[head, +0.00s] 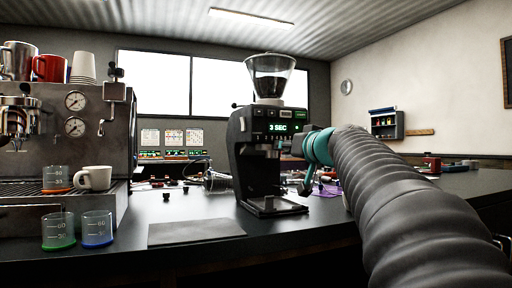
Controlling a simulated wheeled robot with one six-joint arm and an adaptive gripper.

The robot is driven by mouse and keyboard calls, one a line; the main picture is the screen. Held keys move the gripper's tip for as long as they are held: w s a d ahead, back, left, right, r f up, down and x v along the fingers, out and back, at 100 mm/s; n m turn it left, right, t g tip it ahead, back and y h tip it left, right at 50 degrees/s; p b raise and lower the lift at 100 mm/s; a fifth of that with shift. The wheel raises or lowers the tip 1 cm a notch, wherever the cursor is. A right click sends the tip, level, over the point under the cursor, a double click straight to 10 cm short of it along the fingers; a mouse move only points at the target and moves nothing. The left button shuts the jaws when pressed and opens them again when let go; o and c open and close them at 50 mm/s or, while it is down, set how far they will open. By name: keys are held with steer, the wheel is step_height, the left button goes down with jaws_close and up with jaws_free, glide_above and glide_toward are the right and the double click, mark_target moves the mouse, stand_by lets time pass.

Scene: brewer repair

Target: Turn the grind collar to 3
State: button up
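The black coffee grinder (260,165) stands upright on the dark counter, right of the picture's middle. My arm reaches in from the lower right. Its teal wrist is beside the grinder's right side. My gripper (306,186) seems to be the small dark part below the wrist, low beside the grinder; its fingers are too small and partly hidden to judge.
An espresso machine (100,130) with cups on top fills the left. A white cup (94,177) and measuring beakers (58,232) are by it. A dark flat mat (195,231) lies left of the grinder. Loose parts clutter the counter behind.

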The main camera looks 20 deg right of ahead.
jaws_close()
